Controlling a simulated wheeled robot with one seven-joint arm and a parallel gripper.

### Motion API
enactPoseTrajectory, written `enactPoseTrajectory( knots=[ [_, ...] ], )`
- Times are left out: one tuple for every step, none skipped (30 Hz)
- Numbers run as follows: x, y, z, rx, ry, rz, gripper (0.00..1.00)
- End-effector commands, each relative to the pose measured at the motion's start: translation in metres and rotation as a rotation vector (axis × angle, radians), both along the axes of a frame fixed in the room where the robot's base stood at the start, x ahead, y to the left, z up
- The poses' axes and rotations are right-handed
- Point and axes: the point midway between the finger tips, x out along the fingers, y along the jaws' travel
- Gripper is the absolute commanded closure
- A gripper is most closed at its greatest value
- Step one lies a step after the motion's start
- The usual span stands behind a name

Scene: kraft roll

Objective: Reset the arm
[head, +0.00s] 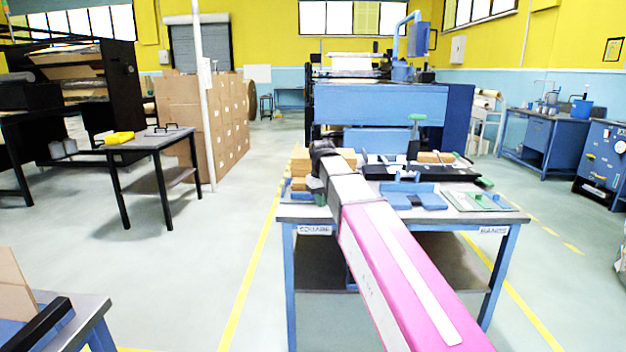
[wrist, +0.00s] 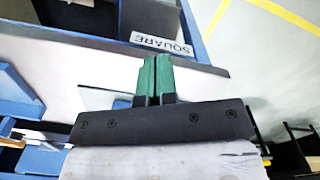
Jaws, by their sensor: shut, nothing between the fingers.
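My gripper (wrist: 155,66) shows in the wrist view with its two green fingers side by side and touching, nothing between them. The fingers point toward the edge of a blue-framed table with a "SQUARE" label (wrist: 162,43). In the head view my pink and white arm reaches forward over the front of the blue workbench (head: 300,213). Its dark wrist joint is above the bench's left part. The fingertips cannot be made out clearly there.
The bench holds a blue fixture (head: 427,202), a black tray (head: 375,172) and a green-edged plate (head: 478,201). A blue machine (head: 380,103) stands behind it. Stacked cartons (head: 180,110) and a dark table (head: 150,144) are left. The floor between is open.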

Motion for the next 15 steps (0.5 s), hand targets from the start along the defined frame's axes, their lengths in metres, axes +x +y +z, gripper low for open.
enactPoseTrajectory(
  knots=[
    [-0.005, -0.006, -0.011, 0.0, 0.003, -0.011, 1.0],
    [-0.006, -0.009, -0.018, 0.0, 0.003, -0.018, 1.0],
    [-0.008, -0.013, -0.026, -0.001, 0.003, -0.028, 1.0],
    [-0.011, -0.017, -0.034, 0.0, 0.003, -0.036, 1.0],
    [-0.013, -0.02, -0.042, -0.001, 0.004, -0.045, 1.0],
    [-0.017, -0.026, -0.053, -0.001, 0.003, -0.057, 1.0],
    [-0.02, -0.032, -0.063, -0.001, 0.005, -0.069, 1.0],
    [-0.024, -0.037, -0.073, -0.001, 0.004, -0.08, 1.0],
    [-0.029, -0.044, -0.088, -0.001, 0.005, -0.097, 1.0],
    [-0.034, -0.049, -0.099, -0.001, 0.004, -0.111, 1.0],
    [-0.038, -0.055, -0.11, -0.001, 0.005, -0.124, 1.0],
    [-0.044, -0.062, -0.123, -0.001, 0.004, -0.141, 1.0],
    [-0.049, -0.068, -0.134, -0.001, 0.004, -0.153, 1.0],
    [-0.054, -0.073, -0.143, -0.001, 0.003, -0.166, 1.0],
    [-0.061, -0.08, -0.156, 0.0, 0.004, -0.184, 1.0]
  ],
)
